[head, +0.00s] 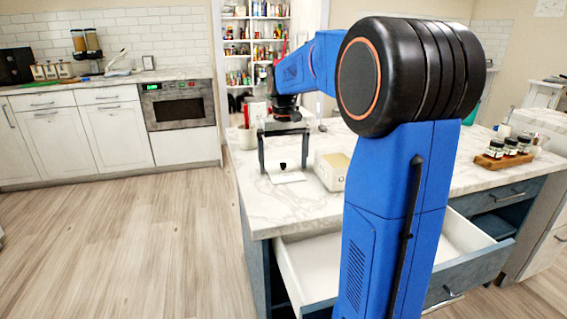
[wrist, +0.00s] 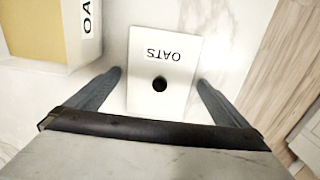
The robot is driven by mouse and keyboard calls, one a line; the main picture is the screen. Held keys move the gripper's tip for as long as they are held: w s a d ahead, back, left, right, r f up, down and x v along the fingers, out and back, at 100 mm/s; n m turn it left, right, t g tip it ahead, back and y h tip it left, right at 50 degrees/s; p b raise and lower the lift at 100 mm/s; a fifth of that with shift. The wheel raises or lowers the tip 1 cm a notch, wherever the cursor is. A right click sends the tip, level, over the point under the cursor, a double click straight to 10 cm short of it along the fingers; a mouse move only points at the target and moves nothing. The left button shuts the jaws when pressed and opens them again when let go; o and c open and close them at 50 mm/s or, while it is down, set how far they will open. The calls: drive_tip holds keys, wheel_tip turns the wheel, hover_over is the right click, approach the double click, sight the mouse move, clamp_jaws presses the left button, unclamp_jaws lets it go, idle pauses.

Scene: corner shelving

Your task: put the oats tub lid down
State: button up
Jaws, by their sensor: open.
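The oats tub lid (head: 284,173) is a flat white square with a dark round knob, lying on the marble counter near its left end. In the wrist view the lid (wrist: 148,100) shows the word OATS upside down. My gripper (head: 284,160) is above the lid, pointing down. In the wrist view its fingers (wrist: 158,78) are spread on either side of the lid, with gaps between, holding nothing. The oats tub (head: 332,172), cream with a yellowish top, stands on the counter just right of the lid. The tub also shows at upper left in the wrist view (wrist: 40,35).
The marble counter (head: 262,214) is bare in front of the lid. An open drawer (head: 300,262) sticks out below it. A wooden tray with jars (head: 505,153) stands at the far right. A white container (head: 248,138) stands behind the lid, to the left.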

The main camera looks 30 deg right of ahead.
sight(284, 163)
wheel_tip(284, 163, up, 12)
idle(0.5)
idle(0.5)
